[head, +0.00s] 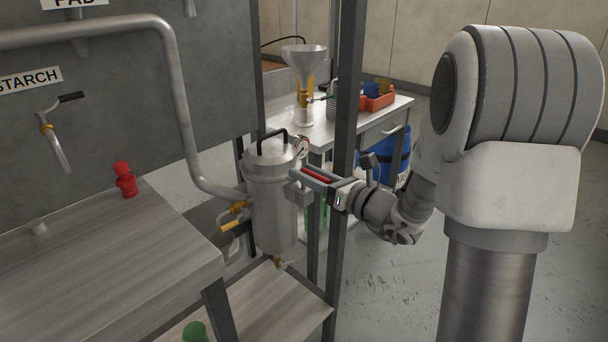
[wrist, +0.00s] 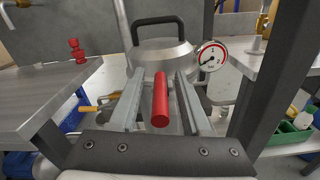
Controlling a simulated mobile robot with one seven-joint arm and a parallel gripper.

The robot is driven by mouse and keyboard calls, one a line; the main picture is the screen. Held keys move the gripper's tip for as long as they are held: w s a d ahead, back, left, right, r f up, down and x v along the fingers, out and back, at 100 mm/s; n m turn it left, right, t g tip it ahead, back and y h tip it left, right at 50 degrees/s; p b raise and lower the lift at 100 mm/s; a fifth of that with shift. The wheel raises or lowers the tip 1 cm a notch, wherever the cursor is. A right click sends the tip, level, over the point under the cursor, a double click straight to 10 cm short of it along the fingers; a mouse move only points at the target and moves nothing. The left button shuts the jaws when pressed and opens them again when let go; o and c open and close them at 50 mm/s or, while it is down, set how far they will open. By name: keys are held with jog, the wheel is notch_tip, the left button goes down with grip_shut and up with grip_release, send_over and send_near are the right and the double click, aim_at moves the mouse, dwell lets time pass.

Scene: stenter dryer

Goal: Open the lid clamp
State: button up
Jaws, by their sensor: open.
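A steel vessel (head: 273,210) with a domed lid (head: 272,150) and black top handle stands left of my gripper. Its lid (wrist: 160,54) is seated on top in the wrist view. The lid clamp's red lever (head: 316,174) juts out from the vessel's side toward my wrist; it also shows as a red rod (wrist: 160,100) in the wrist view. My gripper (wrist: 160,76) is open, with one finger on each side of the lever and a visible gap to each. In the head view my gripper (head: 301,180) reaches in from the right. The clamp's catch is hidden.
A pressure gauge (wrist: 212,56) sits right of the lid. A dark upright post (head: 345,110) stands close behind my gripper. Left is a steel table (head: 110,250) with a red fitting (head: 125,180). A bench (head: 340,130) with a funnel (head: 304,62) stands behind.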

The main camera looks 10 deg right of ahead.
jog(key=shift+w+a, duration=0.4)
jog(key=shift+w, duration=0.15)
grip_shut()
dwell(1.1)
